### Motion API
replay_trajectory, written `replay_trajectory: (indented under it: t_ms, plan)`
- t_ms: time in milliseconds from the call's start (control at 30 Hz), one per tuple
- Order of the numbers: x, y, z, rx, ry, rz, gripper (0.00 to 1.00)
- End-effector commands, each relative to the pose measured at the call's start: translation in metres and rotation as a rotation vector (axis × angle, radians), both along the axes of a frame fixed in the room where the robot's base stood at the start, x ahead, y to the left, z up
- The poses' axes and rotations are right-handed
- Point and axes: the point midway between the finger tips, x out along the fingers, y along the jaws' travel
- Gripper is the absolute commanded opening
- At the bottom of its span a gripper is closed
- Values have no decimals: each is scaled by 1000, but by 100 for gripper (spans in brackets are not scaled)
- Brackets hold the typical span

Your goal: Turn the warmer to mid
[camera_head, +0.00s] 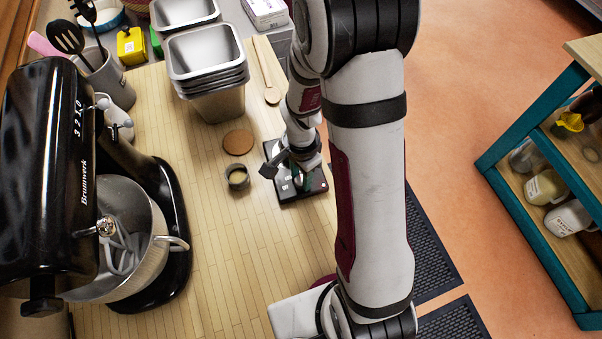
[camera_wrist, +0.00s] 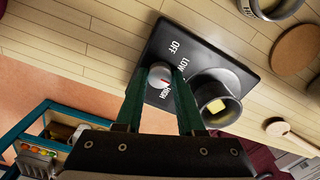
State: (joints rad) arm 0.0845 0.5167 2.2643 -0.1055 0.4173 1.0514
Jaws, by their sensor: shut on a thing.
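The warmer is a flat black unit (camera_head: 292,197) on the wooden counter, partly hidden by my arm in the head view. In the wrist view its black panel (camera_wrist: 196,52) carries the white words OFF and LOW, with other lettering partly covered by my fingers. A dark round cup with something yellow inside (camera_wrist: 215,98) stands on the warmer.
Stacked metal pans (camera_head: 207,70) and a wooden spoon (camera_head: 271,95) are behind. A black stand mixer (camera_head: 50,150) stands left. The counter's front middle is clear.

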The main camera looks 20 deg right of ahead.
Motion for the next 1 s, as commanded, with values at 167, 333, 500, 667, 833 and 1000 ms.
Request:
replay_trajectory:
  t_ms: [167, 333, 500, 667, 833, 1000]
  plan:
    - [0, 0, 0, 0, -1, -15, 0]
    - [0, 0, 0, 0, -1, -16, 0]
    - [0, 0, 0, 0, -1, -16, 0]
    - [0, 0, 0, 0, -1, -15, 66]
    - [0, 0, 0, 0, 0, -15, 68]
    - [0, 0, 3, 0, -1, -15, 68]
